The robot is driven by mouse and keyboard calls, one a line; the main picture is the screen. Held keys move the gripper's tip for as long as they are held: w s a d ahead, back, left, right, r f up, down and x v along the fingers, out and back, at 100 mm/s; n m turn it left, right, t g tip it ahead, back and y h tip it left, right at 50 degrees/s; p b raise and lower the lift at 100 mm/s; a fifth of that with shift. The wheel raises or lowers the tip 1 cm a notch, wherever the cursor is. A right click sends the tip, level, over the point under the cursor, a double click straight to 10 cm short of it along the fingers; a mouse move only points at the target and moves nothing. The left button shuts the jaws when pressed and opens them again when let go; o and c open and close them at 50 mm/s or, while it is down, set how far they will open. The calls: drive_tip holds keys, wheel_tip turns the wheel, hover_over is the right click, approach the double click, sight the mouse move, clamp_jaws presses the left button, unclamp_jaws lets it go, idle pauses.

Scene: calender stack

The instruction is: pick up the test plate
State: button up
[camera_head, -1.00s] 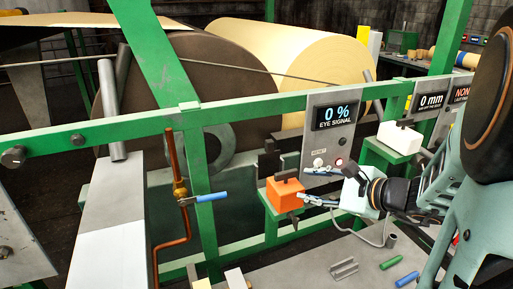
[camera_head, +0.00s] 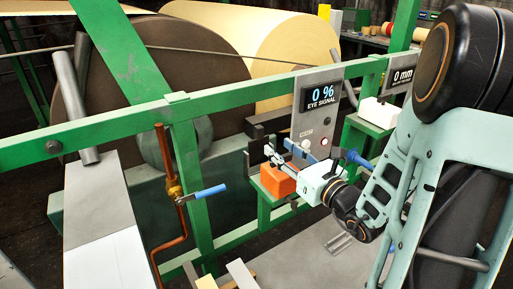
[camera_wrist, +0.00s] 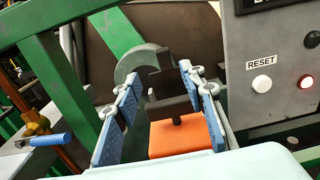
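An orange block (camera_head: 277,181) sits on a green ledge beside the eye signal panel. In the wrist view a dark plate-like piece (camera_wrist: 174,96) stands upright on a thin stem above the orange block (camera_wrist: 183,138). I cannot tell for certain that this dark piece is the test plate. My gripper (camera_head: 281,150) is above the orange block. In the wrist view its blue-padded fingers (camera_wrist: 163,80) are wide apart, one to each side of the dark piece, with no clear contact. In the head view the fingers partly hide the piece.
The grey panel (camera_head: 308,108) reads 0 % and carries a reset button (camera_wrist: 262,84) and a lit red button (camera_wrist: 306,83), close right of my gripper. A green rail (camera_head: 225,98) crosses behind. A copper pipe with a blue-handled valve (camera_head: 203,192) stands to the left.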

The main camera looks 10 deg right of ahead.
sight(261, 133)
drive_tip(key=x, duration=0.4)
drive_tip(key=shift+w+a+p, duration=0.1)
drive_tip(key=shift+w+p, duration=0.2)
drive_tip(key=shift+d+f+p+x, duration=0.15)
drive_tip(key=shift+p+x, duration=0.25)
drive_tip(key=shift+x, duration=0.9)
drive_tip(key=shift+d+f+p+x, duration=0.15)
drive_tip(key=shift+p+x, duration=0.25)
drive_tip(key=shift+x, duration=0.95)
drive_tip(key=shift+w, duration=0.1)
clamp_jaws()
